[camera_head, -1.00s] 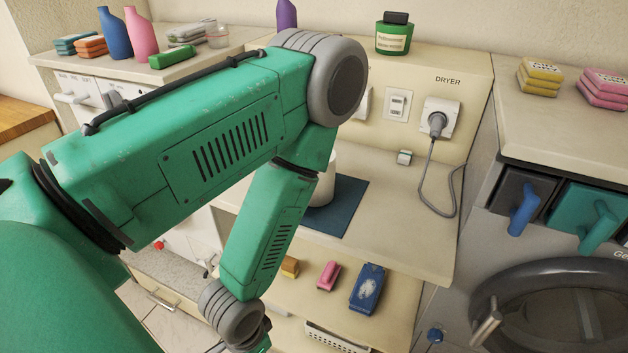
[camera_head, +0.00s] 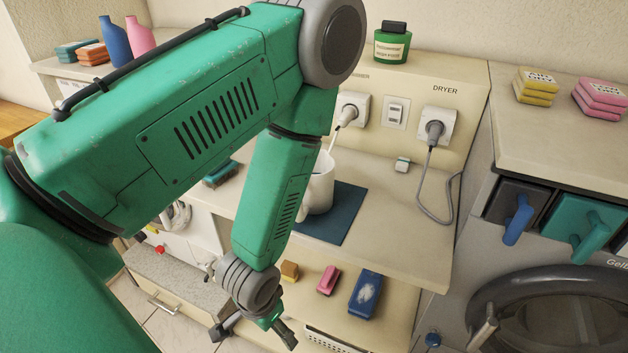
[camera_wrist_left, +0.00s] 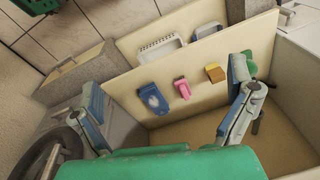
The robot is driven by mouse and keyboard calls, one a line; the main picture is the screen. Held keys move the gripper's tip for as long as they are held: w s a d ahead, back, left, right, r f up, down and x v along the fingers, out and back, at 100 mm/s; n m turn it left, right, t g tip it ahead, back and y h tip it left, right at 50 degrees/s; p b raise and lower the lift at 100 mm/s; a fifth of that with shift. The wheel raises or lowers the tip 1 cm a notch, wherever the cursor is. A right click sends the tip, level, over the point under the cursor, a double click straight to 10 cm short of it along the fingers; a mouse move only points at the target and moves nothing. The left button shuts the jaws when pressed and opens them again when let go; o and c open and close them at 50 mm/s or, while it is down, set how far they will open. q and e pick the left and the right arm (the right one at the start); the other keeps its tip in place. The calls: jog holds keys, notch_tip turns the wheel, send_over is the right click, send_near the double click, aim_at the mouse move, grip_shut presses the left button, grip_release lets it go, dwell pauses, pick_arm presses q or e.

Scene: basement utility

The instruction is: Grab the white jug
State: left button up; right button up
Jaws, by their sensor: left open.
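The white jug (camera_head: 321,186) stands upright on a dark blue mat (camera_head: 345,213) on the beige counter in the head view. My left forearm hides its left side. My left arm comes in from the left, and its gripper (camera_head: 283,334) hangs below and in front of the counter, lower than the jug and apart from it. In the left wrist view the fingers of the left gripper (camera_wrist_left: 165,135) are spread wide with nothing between them. The jug cannot be made out in the wrist view. My right gripper does not show.
Yellow, pink and blue items (camera_head: 365,294) sit on a lower shelf under the counter. A white basket (camera_head: 330,342) is below them. A grey cord hangs from the dryer plug (camera_head: 435,130). A washing machine (camera_head: 550,300) stands at right. The counter right of the mat is mostly clear.

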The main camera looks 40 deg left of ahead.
pick_arm(q)
jog(key=w+a+r+n+t+p, duration=0.1)
jog(key=w+a+r+n+p, duration=0.2)
jog(key=w+r, duration=0.85)
jog(key=n+t+p, duration=0.2)
jog(key=p, duration=0.3)
send_near(315, 181)
jog(key=a, duration=0.1)
jog(key=shift+y, duration=0.4)
jog(key=x, duration=0.4)
jog(key=w+x, duration=0.1)
jog(key=x, duration=0.2)
jog(key=shift+w+a+f, duration=0.1)
jog(key=shift+f, duration=0.05)
jog(key=shift+w+a+f, duration=0.15)
jog(key=shift+w+f, duration=0.05)
jog(key=shift+f, duration=0.3)
jog(key=x, duration=0.4)
jog(key=shift+w, duration=0.25)
jog(key=shift+w+f, duration=0.25)
jog(key=shift+f, duration=0.25)
jog(key=shift+a, duration=0.1)
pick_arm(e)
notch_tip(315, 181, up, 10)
